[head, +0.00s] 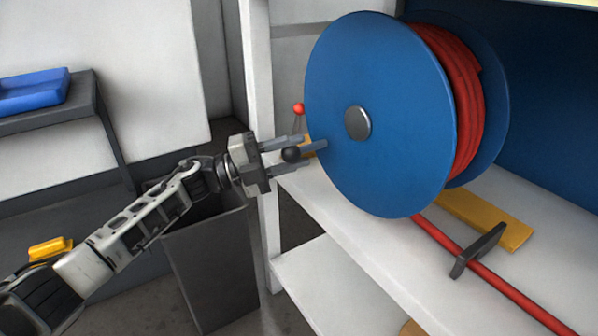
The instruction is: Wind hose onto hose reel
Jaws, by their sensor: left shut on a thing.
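The hose reel (385,130) has blue side discs and a grey hub, and it stands on the white shelf at the right. Red hose (462,95) is wound between its discs. A straight length of red hose (515,295) runs from under the reel to the lower right, past a dark grey guide (478,250). A crank handle with a black ball knob (291,154) sticks out at the near disc's left edge. My left gripper (303,153) is shut on this knob, one finger above it and one below. My right gripper is not in view.
A white shelf unit (259,90) has an upright just behind my left gripper. A dark grey bin (210,270) stands below my left arm. A yellow block (490,217) lies on the shelf. A blue tray (35,90) sits on a grey table at the left.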

